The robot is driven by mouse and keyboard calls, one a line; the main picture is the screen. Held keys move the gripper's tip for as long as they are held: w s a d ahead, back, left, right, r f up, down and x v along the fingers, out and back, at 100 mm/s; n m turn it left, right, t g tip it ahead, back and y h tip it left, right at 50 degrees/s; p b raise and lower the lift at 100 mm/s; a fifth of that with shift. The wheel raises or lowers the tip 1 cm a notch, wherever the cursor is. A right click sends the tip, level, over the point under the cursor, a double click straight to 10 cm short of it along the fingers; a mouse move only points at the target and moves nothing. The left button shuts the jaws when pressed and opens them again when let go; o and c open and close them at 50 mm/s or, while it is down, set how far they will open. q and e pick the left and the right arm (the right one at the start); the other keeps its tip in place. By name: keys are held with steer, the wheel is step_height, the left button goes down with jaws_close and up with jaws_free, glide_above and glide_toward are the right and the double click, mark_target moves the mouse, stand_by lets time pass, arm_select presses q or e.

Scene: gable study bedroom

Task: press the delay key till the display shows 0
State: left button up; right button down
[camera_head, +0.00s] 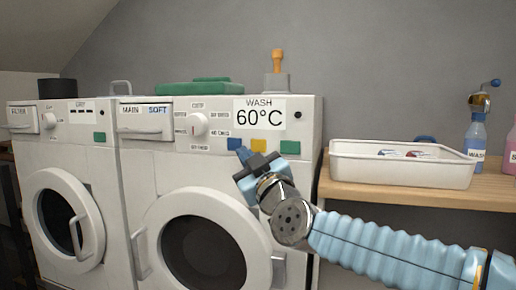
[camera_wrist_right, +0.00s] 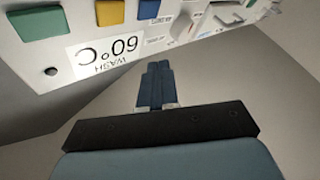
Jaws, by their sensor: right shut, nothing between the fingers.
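The right-hand white washing machine (camera_head: 305,180) has a display (camera_head: 259,114) that reads "WASH 60°C". Below it are a blue key (camera_head: 234,144), a yellow key (camera_head: 258,146) and a green key (camera_head: 290,147). I cannot read which one is the delay key. My right gripper (camera_head: 242,153) is shut and empty, its tips just below the blue key; I cannot tell if they touch it. In the right wrist view the shut fingers (camera_wrist_right: 155,85) point toward the panel, where the blue key (camera_wrist_right: 148,10) and the upside-down display (camera_wrist_right: 105,50) show. My left gripper is out of view.
A dial (camera_head: 198,124) sits left of the keys. The machine's round door (camera_head: 205,250) is below my right gripper. A second white machine (camera_head: 75,150) stands left. A white tray (camera_head: 400,174) and bottles stand on the wooden counter at right.

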mark_target(257, 151)
steer(key=shift+w+d+b, duration=0.2)
steer(key=shift+w+d, duration=0.2)
steer(key=shift+w, duration=0.8)
steer(key=shift+w+d+b, duration=0.2)
steer(key=shift+w+d, duration=0.15)
steer(key=shift+w, duration=0.9)
steer(key=shift+w+d+b, duration=0.2)
steer(key=shift+w+d, duration=0.2)
steer(key=shift+w, duration=0.8)
steer(key=shift+w+d, duration=0.15)
steer(key=shift+w, duration=0.25)
steer(key=shift+w+d, duration=0.1)
steer(key=shift+w, duration=0.25)
steer(key=shift+s, duration=0.1)
steer(key=shift+s+a, duration=0.25)
steer(key=shift+s, duration=0.45)
steer(key=shift+s, duration=0.1)
